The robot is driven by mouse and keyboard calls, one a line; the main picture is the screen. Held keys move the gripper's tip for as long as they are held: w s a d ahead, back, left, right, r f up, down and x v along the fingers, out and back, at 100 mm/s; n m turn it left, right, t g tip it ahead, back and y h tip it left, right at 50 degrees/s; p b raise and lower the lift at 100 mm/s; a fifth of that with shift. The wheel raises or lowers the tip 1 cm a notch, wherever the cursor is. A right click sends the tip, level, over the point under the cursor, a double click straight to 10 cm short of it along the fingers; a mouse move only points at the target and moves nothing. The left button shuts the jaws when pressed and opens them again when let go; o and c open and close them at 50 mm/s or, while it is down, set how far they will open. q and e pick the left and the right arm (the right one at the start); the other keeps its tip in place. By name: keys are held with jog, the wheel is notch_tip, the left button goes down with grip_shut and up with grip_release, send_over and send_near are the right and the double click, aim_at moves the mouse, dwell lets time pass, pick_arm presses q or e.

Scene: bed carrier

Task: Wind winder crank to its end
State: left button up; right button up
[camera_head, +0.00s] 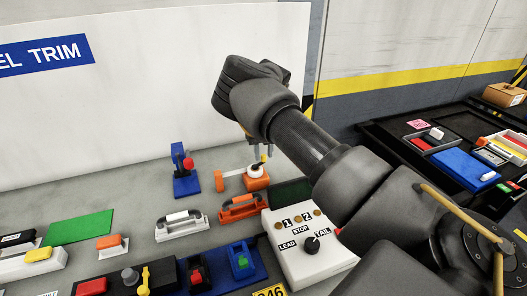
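A small orange winder (257,184) stands on the grey bench below my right arm. It has a white round hub on top, an orange arm reaching left and a small yellow piece near the hub that may be the crank's handle. My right gripper (262,151) points down over the hub, its fingertips close to the yellow piece. My wrist hides much of the gripper, so I cannot tell whether the fingers touch or grip anything. My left gripper is not in view.
A blue stand with a red knob (188,163) is left of the winder. An orange handle block (241,207), a white handle block (182,226) and a white box with a black dial (311,244) stand nearer. A white panel (150,100) rises behind.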

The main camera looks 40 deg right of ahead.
jog(key=shift+c, duration=0.2)
jog(key=c, duration=0.5)
jog(key=shift+w, duration=0.1)
jog(key=shift+w+a, duration=0.1)
jog(key=shift+w, duration=0.3)
jog(key=shift+w+a, duration=0.25)
jog(key=shift+w, duration=0.25)
jog(key=shift+a, duration=0.1)
